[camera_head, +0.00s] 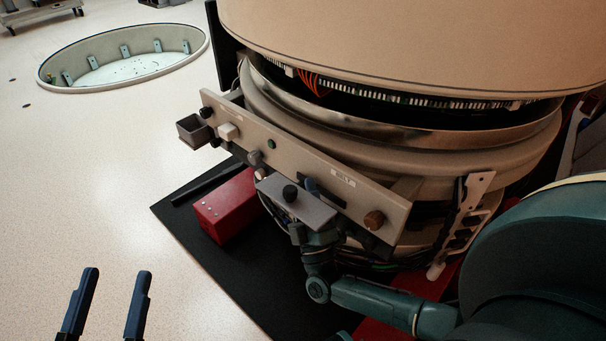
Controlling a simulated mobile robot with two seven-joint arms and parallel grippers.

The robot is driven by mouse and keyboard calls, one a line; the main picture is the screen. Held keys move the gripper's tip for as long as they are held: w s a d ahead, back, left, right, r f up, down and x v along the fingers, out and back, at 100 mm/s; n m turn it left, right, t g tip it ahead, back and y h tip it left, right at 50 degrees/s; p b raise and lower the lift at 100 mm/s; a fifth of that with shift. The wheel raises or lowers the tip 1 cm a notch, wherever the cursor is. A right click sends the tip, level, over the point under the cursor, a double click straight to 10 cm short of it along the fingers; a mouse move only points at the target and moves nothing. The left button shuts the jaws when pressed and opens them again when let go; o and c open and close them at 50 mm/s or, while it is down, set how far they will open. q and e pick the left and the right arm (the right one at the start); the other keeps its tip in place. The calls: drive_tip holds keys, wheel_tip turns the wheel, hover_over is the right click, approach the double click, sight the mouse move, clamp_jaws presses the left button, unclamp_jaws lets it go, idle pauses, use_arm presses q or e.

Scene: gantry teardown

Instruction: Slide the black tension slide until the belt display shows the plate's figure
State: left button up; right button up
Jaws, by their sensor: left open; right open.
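A long beige panel (222,126) with knobs and small fittings runs across the front of the round machine. A small white label (343,177) on it appears to read BELT. My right gripper (290,183) is at the panel below and left of this label, its grey body covering part of the front. One dark blue finger shows against the panel. The jaws are open, and contact with any fitting cannot be told. The black tension slide cannot be made out for certain, and no display figure is readable. My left gripper (108,290) is open and empty over the pale floor.
A red box (228,206) and a black bar (207,182) lie on the black mat (187,215) below the panel. A round pit (130,68) opens in the floor at back left.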

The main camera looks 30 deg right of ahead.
drive_tip(key=shift+w+r, duration=0.3)
drive_tip(key=shift+w, duration=0.05)
drive_tip(key=shift+c, duration=0.2)
clamp_jaws()
